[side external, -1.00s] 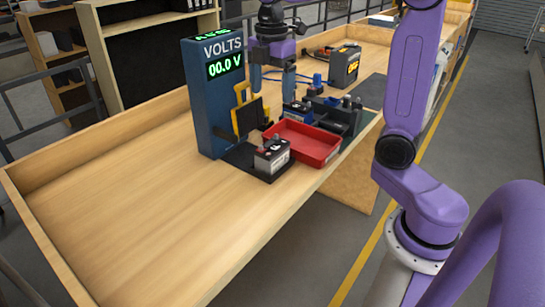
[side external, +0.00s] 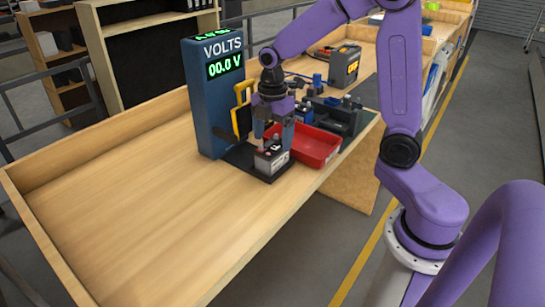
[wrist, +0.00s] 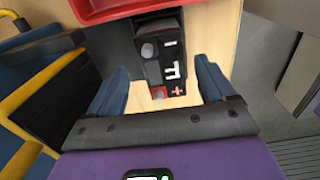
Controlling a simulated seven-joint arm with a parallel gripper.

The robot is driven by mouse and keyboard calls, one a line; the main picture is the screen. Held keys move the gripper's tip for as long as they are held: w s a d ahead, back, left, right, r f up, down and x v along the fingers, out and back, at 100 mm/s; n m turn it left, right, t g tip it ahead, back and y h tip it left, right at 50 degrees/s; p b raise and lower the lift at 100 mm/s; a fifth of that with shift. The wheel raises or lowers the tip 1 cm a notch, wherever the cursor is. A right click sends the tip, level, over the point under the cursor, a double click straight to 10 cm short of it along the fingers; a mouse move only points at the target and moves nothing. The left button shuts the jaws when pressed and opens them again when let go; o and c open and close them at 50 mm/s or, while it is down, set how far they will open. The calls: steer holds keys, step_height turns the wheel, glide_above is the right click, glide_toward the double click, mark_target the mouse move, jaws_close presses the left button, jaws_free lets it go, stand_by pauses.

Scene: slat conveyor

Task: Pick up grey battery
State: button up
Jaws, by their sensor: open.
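The grey battery (side external: 271,162), with a dark top and pale label, stands on a black pad (side external: 240,157) in front of the voltmeter. My gripper (side external: 273,138) is open and points down directly over it, the blue fingers at either side of its upper part. In the wrist view the battery (wrist: 172,72) shows between the spread fingers, its terminals and a red plus mark visible. Whether the fingers touch it I cannot tell.
A blue voltmeter (side external: 213,100) reading 00.0 V stands at left, with a yellow-handled part (side external: 241,106) beside it. A red tray (side external: 320,155) adjoins the battery at right. The bench's left (side external: 120,210) is clear.

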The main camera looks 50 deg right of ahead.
mark_target(274, 144)
steer(key=f, duration=0.4)
steer(key=shift+s+f, duration=0.15)
steer(key=shift+s, duration=0.05)
steer(key=c, duration=1.3)
steer(key=shift+c, duration=0.2)
